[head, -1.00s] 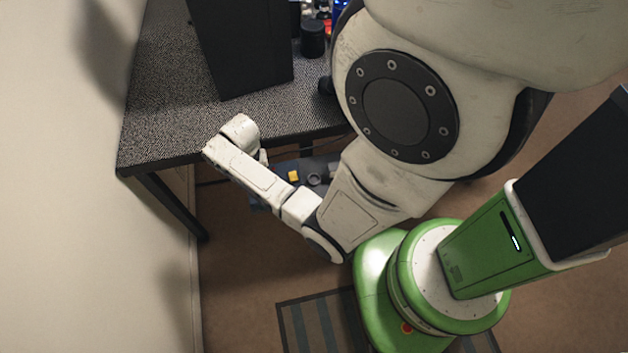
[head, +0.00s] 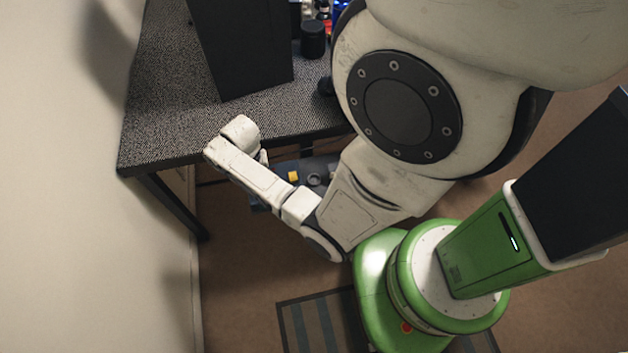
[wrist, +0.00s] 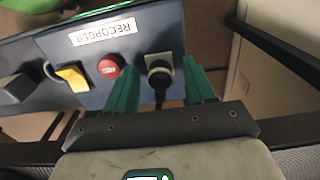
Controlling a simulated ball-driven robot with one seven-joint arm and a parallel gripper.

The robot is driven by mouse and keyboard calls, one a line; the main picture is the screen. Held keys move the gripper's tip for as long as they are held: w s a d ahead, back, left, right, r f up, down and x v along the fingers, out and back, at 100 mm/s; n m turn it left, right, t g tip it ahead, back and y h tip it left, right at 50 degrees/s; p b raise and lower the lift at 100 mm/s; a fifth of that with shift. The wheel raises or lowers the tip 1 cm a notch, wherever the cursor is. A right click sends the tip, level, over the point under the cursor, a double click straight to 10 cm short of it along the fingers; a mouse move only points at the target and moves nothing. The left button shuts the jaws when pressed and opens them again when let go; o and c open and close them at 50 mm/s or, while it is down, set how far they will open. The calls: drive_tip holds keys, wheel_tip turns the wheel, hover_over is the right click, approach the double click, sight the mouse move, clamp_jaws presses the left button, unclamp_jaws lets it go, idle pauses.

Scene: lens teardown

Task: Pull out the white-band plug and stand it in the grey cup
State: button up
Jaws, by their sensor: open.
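In the wrist view my gripper (wrist: 160,66) is open, with its two green fingers on either side of a black plug (wrist: 159,80). The plug sits in a square grey socket plate on a dark blue panel (wrist: 90,62), and a black cable runs from it towards the gripper's palm. I cannot make out a clear white band on it. In the head view my arm hides the fingers and the plug. A small round grey thing (head: 314,180) there may be the grey cup; it is too small to tell.
Left of the plug are a red button (wrist: 109,66), a yellow switch (wrist: 72,77) and a dark grey block (wrist: 16,87). A speckled grey table (head: 165,120) with a tall black box (head: 240,50) stands above the panel.

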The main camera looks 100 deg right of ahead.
idle(0.4)
clamp_jaws()
idle(0.4)
drive_tip(key=shift+r+p, duration=0.15)
drive_tip(key=shift+p, duration=0.15)
drive_tip(key=shift+r+p, duration=2.9)
drive_tip(key=shift+p, duration=0.2)
drive_tip(key=shift+w, duration=0.1)
